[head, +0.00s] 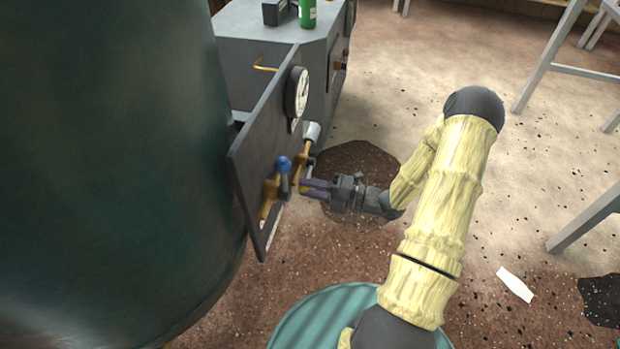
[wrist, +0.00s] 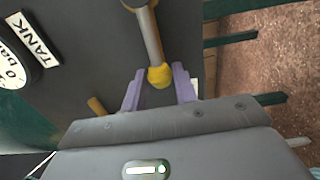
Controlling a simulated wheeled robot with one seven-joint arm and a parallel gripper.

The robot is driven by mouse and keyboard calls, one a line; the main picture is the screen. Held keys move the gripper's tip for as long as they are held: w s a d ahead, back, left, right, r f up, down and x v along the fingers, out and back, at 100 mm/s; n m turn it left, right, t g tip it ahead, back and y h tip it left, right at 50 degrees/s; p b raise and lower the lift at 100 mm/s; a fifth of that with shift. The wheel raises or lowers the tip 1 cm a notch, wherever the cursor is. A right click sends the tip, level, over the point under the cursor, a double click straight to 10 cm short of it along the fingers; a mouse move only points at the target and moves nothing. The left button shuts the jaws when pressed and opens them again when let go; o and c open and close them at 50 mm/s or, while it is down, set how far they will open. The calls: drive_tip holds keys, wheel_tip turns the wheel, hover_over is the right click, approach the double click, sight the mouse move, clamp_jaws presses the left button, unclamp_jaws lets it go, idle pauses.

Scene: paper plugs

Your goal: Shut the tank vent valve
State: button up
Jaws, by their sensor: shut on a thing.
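My gripper (head: 309,187) reaches in from the right to the dark upright panel (head: 247,150). In the wrist view, its two lilac fingers are shut on the yellow ball knob (wrist: 160,76) at the end of a grey lever (wrist: 148,35). The knob also shows as a small yellow spot in the head view (head: 304,190). A round gauge (head: 297,92) is on the panel; in the wrist view the gauge (wrist: 12,68) is beside a label reading "TANK" (wrist: 35,38). The lever's valve body is mostly hidden. I cannot read a label for this lever.
A brass valve with a blue knob (head: 284,164) is on the same panel, close left of my fingers. A large dark green tank (head: 110,170) fills the left. A grey cabinet (head: 262,45) stands behind, with a green can (head: 307,14) on top.

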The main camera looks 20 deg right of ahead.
drive_tip(key=shift+r, duration=0.15)
drive_tip(key=m+p, duration=0.1)
drive_tip(key=p, duration=0.1)
drive_tip(key=shift+r+p, duration=0.35)
drive_tip(key=shift+r, duration=0.05)
drive_tip(key=r+m+p, duration=0.1)
drive_tip(key=p, duration=0.2)
drive_tip(key=shift+w+d, duration=0.1)
drive_tip(key=shift+d, duration=0.05)
drive_tip(key=shift+r+m+p, duration=0.15)
drive_tip(key=shift+m+p, duration=0.45)
